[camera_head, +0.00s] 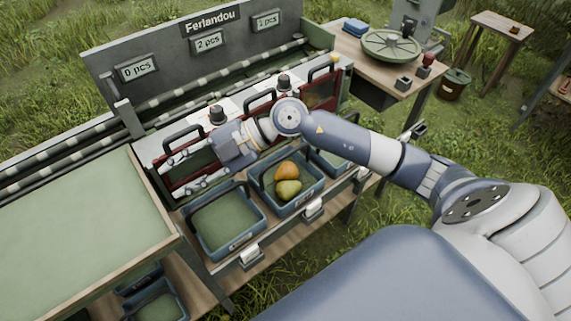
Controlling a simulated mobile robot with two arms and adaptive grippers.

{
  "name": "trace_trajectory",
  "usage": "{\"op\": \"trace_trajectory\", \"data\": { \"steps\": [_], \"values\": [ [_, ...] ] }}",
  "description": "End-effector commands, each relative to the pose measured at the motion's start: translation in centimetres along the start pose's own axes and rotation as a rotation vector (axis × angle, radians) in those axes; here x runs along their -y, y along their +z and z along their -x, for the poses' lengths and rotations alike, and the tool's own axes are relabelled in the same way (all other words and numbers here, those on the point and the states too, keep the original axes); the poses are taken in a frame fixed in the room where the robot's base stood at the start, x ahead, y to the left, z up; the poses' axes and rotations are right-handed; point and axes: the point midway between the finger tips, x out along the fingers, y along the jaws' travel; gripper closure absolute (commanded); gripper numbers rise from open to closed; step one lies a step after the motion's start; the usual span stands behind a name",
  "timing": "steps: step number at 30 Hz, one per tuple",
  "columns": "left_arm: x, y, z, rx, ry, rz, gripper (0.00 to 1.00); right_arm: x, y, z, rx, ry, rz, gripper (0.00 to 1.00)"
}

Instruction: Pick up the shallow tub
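Several blue-grey tubs show; I cannot tell for sure which is the shallow tub. An empty-looking tub with a greenish bottom (225,222) sits on the wooden shelf below the machine's left gate. A second tub (311,193) beside it holds an orange pear (286,171) and a green pear (288,189). A third tub (326,165) is mostly hidden by my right arm. My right gripper (172,174) is in front of the left gate, above and behind the empty-looking tub. Its fingers are apart, with nothing seen between them. My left gripper is out of view.
The grey sorting machine (165,62) has displays reading 0, 2 and 1 pcs. A green-topped table (70,230) stands left. More tubs (160,303) sit below it. A side table with a round green pan (391,46) stands at the back right. Grass surrounds everything.

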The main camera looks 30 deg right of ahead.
Motion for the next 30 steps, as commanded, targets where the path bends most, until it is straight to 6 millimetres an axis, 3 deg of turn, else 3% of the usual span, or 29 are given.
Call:
{"op": "trace_trajectory", "data": {
  "steps": [1, 5, 9, 12, 15, 19, 30],
  "values": [
    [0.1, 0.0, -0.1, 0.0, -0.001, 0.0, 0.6, 0.9, 2.4, 1.2, 0.097, -0.093, 0.001, 0.66],
    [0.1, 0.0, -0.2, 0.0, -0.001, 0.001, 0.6, 3.2, 8.6, 5.9, 0.387, -0.301, -0.055, 0.66],
    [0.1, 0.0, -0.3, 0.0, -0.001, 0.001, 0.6, 4.0, 13.9, 12.8, 0.703, -0.425, -0.155, 0.66],
    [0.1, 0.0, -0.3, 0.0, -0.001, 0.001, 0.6, 4.2, 15.9, 17.0, 0.873, -0.462, -0.222, 0.66],
    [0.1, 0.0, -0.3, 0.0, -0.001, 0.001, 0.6, 4.1, 16.9, 19.6, 0.976, -0.473, -0.266, 0.66],
    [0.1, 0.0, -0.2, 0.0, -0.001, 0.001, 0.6, 4.6, 17.8, 20.3, 1.018, -0.481, -0.287, 0.66],
    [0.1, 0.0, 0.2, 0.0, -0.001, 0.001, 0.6, 7.0, 21.3, 18.2, 1.015, -0.48, -0.285, 0.66]
  ]
}}
